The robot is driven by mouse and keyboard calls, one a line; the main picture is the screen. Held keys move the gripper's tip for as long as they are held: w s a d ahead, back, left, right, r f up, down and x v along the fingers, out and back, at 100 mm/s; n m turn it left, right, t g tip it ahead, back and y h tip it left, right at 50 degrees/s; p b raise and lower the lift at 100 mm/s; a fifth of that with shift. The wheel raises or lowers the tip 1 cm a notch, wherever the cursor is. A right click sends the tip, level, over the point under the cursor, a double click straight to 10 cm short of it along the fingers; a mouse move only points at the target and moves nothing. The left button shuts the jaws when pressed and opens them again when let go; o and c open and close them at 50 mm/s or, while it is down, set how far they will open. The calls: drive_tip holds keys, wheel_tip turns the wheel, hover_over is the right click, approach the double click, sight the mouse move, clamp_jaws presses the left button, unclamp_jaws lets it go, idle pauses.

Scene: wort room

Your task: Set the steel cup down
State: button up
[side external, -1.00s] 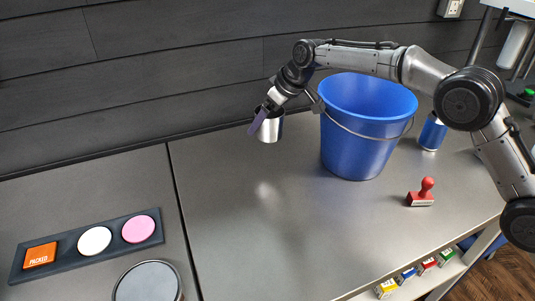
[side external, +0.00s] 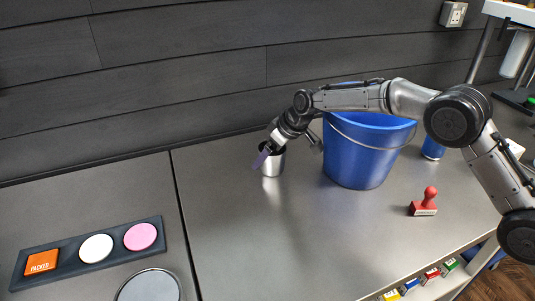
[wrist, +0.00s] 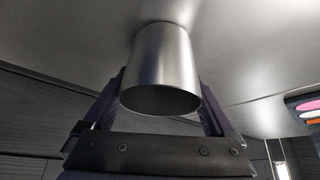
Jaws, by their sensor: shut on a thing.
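The steel cup (side external: 273,165) is upright at the back of the steel table (side external: 240,225), left of the blue bucket. My gripper (side external: 266,155) is shut on it, with a dark purple finger on the near side. In the wrist view the cup (wrist: 165,70) sits between the two fingers (wrist: 163,95), and its base end is at or very close to the table surface. I cannot tell for sure whether it touches.
The blue bucket (side external: 362,155) stands just right of the cup, under my arm. A red stamp (side external: 424,203) and a blue can (side external: 433,143) are further right. A dark tray (side external: 70,263) with coloured pieces and a round grey-topped thing (side external: 150,287) are at the left. The middle of the table is clear.

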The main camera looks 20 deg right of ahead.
drive_tip(key=o, duration=1.1)
drive_tip(key=shift+c, duration=0.2)
drive_tip(key=v, duration=1.2)
drive_tip(key=shift+r, duration=0.1)
